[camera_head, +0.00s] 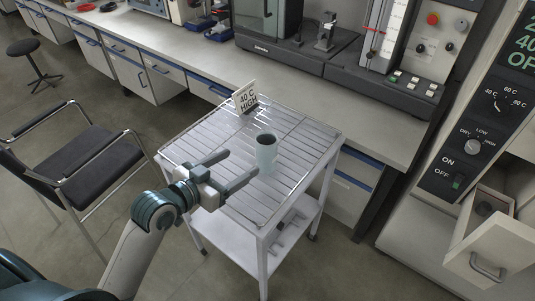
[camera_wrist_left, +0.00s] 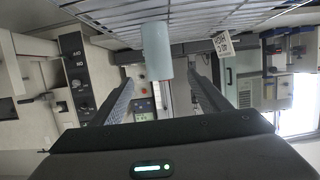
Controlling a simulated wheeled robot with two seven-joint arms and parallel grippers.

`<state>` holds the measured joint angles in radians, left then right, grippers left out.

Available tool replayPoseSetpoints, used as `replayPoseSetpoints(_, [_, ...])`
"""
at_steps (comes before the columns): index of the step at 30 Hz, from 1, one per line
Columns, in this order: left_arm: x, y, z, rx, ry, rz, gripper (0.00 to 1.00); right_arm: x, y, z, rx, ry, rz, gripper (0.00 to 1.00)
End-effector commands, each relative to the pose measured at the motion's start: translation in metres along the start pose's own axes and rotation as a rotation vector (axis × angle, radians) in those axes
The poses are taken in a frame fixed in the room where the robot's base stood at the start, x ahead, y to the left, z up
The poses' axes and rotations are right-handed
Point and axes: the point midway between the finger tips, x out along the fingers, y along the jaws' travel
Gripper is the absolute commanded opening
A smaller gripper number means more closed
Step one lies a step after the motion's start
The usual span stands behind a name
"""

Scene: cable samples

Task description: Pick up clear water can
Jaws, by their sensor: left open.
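The clear water can (camera_head: 266,155) is a pale, bluish, translucent cup with a dark open top. It stands upright on the wire-rack top of a white cart (camera_head: 200,143). My left gripper (camera_head: 242,163) is open and empty, low over the rack on the near left side of the can, with its fingers pointing toward it. In the left wrist view the can (camera_wrist_left: 157,52) shows ahead, in line with the gap between the two spread fingers (camera_wrist_left: 160,82). I cannot tell whether a fingertip touches it. My right gripper is not in view.
A "40 C HIGH" sign (camera_head: 245,98) stands on the rack behind the can. A black chair (camera_head: 85,160) is left of the cart. A long bench with instruments (camera_head: 290,60) runs behind. An open drawer (camera_head: 492,240) juts out at the right.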

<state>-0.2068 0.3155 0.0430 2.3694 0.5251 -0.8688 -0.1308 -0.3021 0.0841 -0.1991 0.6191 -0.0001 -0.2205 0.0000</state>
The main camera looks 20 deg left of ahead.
Motion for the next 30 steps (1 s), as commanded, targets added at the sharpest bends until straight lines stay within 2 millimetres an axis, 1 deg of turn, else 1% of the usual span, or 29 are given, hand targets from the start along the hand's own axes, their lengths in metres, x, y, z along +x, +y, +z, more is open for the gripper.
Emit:
replayPoseSetpoints(1, [0.0,0.0,0.0,0.0,0.0,0.0,0.69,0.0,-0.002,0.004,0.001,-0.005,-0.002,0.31])
replayPoseSetpoints(3, [0.002,0.0,0.0,-0.001,0.0,0.0,0.69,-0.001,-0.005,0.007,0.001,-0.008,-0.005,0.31])
replayPoseSetpoints(8, [0.012,0.0,-0.001,-0.004,0.001,-0.001,0.69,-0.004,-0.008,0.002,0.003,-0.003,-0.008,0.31])
replayPoseSetpoints(14, [0.043,0.0,-0.002,-0.003,0.0,0.0,0.69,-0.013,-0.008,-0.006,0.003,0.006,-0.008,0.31])
replayPoseSetpoints(24, [0.102,0.001,-0.001,-0.003,0.0,0.0,0.69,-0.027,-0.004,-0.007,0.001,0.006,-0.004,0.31])
replayPoseSetpoints(27, [0.113,0.0,-0.001,-0.002,0.0,0.0,0.69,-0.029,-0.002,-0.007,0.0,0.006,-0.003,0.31])
replayPoseSetpoints(30, [0.12,0.0,0.0,-0.002,-0.001,0.0,0.69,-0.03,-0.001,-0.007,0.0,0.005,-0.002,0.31])
